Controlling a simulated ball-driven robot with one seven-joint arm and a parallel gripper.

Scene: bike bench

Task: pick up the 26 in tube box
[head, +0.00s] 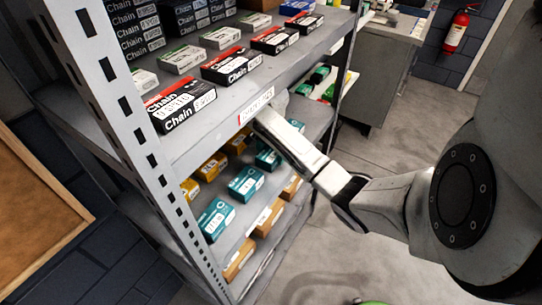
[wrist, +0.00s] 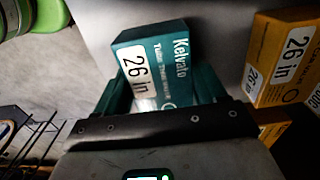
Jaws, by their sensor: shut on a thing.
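The 26 in tube box (wrist: 155,62) is teal with a white "26 in" label and the name Kelvato. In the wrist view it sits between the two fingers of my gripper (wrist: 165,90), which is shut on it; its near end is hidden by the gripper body. In the head view my gripper (head: 268,118) reaches in at the shelf edge, and its fingertips and the held box are hidden there.
Teal boxes (head: 245,182) stand on the shelf below, with yellow boxes (head: 212,166) behind. Chain boxes (head: 180,103) fill the shelf above. A yellow 26 in box (wrist: 283,57) is close on the right in the wrist view. A metal upright (head: 118,95) bounds the shelf.

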